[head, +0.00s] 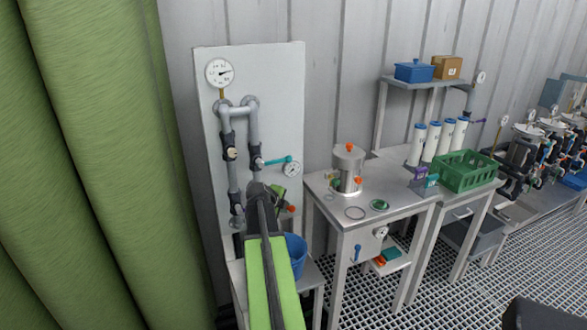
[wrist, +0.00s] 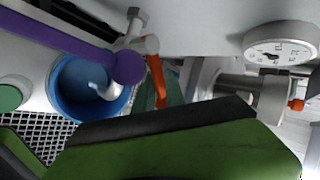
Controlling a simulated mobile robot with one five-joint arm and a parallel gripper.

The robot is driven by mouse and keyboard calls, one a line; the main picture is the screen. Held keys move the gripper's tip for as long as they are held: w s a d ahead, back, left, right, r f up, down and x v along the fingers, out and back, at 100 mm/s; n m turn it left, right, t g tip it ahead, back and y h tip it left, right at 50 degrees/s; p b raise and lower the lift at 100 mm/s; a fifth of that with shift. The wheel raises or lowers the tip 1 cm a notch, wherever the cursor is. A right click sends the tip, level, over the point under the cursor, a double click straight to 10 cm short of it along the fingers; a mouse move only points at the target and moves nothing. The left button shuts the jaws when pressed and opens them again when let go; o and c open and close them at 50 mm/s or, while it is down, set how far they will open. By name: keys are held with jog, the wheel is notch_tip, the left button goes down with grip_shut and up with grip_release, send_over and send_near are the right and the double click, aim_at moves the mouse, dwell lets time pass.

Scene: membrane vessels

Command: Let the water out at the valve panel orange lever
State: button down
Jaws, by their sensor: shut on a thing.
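The valve panel (head: 280,75) is a pale upright board with grey pipes, at the left in the head view. The orange lever (wrist: 155,78) hangs beside a pale pipe fitting in the wrist view. Only its orange end (head: 291,208) shows in the head view. My gripper (head: 279,198) is at the panel's lower right and is shut on the orange lever; a green and black finger (wrist: 190,145) hides the contact. A blue bucket (head: 298,255) stands below. A pale spout (wrist: 112,90) points into the bucket, with a light-blue streak at its mouth.
A teal lever (head: 275,161) and a small gauge (head: 292,169) sit above my gripper. A purple bar (wrist: 60,38) crosses the wrist view's left. A steel vessel (head: 348,170) stands on the bench (head: 405,190) to the right. A green curtain (head: 90,160) hangs at left.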

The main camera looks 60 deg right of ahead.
jog(key=d+n+t+y, duration=0.1)
jog(key=n+t, duration=0.1)
jog(key=n, duration=0.1)
jog(key=w+d+n+t+y, duration=0.1)
jog(key=d+n+t+y, duration=0.1)
jog(key=n, duration=0.2)
jog(key=w+d+n+t+y, duration=0.1)
jog(key=n+t, duration=0.2)
jog(key=shift+d+n, duration=0.15)
jog(key=shift+n, duration=0.15)
jog(key=c, duration=1.4)
grip_release()
jog(key=shift+f, duration=0.1)
jog(key=p+v, duration=1.2)
jog(key=v, duration=0.5)
jog(key=shift+s+r, duration=0.1)
jog(key=shift+r, duration=0.25)
